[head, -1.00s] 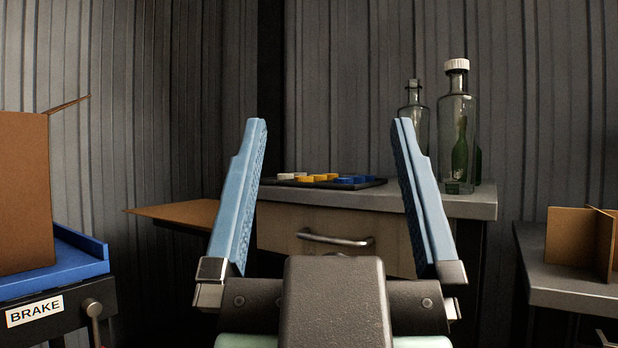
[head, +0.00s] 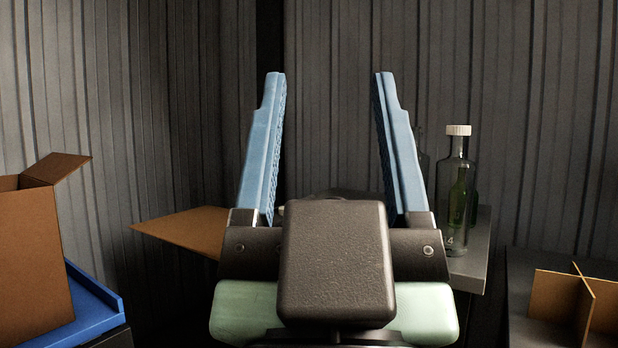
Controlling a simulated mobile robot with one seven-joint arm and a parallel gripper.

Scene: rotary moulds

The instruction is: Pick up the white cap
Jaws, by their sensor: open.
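My gripper (head: 329,76) is open and empty, its two blue fingers pointing up in the picture against the ribbed wall. A white cap (head: 458,130) sits on top of a clear glass bottle (head: 456,205) to the right of the gripper. The tray with loose white, yellow and blue caps on the counter is hidden behind my gripper's body now. Whether a loose white cap still lies there cannot be seen in this frame.
The grey counter (head: 470,262) is mostly blocked by my gripper. A second bottle shows faintly behind the right finger. An open cardboard box (head: 32,255) stands on a blue surface (head: 95,305) at left. Cardboard dividers (head: 556,296) stand at lower right.

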